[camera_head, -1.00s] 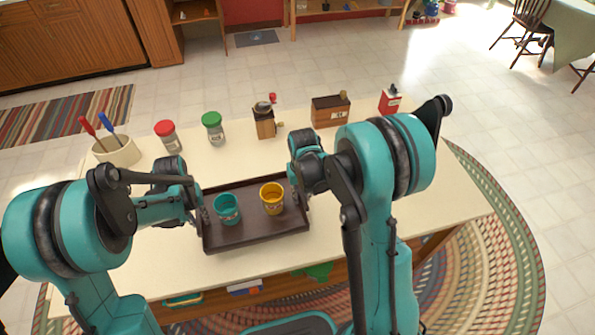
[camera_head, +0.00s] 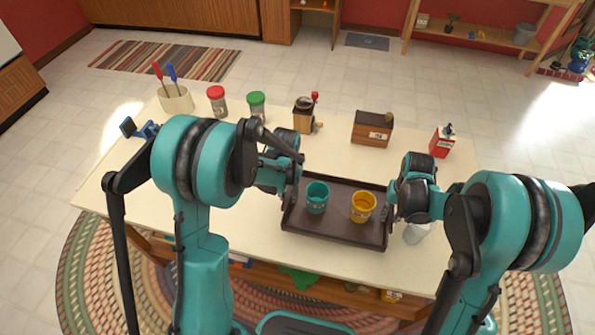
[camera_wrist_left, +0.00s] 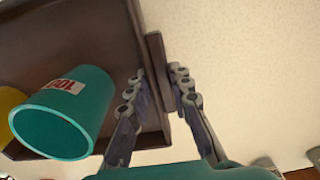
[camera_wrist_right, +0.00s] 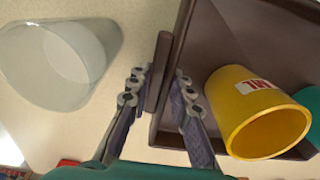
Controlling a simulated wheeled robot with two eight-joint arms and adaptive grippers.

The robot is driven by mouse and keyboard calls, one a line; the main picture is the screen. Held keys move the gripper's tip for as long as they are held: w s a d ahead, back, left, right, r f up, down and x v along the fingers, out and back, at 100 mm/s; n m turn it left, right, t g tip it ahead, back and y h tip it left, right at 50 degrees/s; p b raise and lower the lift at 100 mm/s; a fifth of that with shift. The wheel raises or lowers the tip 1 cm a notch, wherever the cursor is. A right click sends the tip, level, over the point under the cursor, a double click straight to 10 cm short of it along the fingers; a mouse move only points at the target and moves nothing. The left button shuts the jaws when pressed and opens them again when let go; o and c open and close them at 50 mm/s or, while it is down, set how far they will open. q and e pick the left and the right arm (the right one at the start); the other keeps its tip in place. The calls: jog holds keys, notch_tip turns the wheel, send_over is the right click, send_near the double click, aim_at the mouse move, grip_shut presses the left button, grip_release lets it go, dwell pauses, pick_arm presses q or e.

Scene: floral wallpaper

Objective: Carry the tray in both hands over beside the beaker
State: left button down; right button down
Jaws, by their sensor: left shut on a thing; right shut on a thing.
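The dark brown tray (camera_head: 334,228) is level over the table's near part, with a teal cup (camera_head: 317,198) and a yellow cup (camera_head: 362,207) upright in it. My left gripper (camera_head: 288,197) is shut on the tray's left end; the left wrist view shows its fingers on both sides of the end wall (camera_wrist_left: 158,75). My right gripper (camera_head: 389,208) is shut on the right end wall (camera_wrist_right: 158,75). The pale translucent beaker (camera_head: 416,233) stands just right of the tray, apart from it, partly hidden by my right arm. Whether the tray touches the table is unclear.
Along the table's (camera_head: 130,190) far side stand a holder with red and blue tools (camera_head: 176,100), red-lidded (camera_head: 217,103) and green-lidded (camera_head: 257,106) jars, a grinder (camera_head: 303,118), a wooden box (camera_head: 372,129) and a red tin (camera_head: 441,142). A blue object (camera_head: 138,129) lies at left.

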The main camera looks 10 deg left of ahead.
pick_arm(q)
jog(key=shift+a, duration=0.2)
pick_arm(e)
jog(key=shift+a, duration=0.2)
pick_arm(q)
jog(key=shift+d+f, duration=0.1)
pick_arm(e)
jog(key=shift+d, duration=0.1)
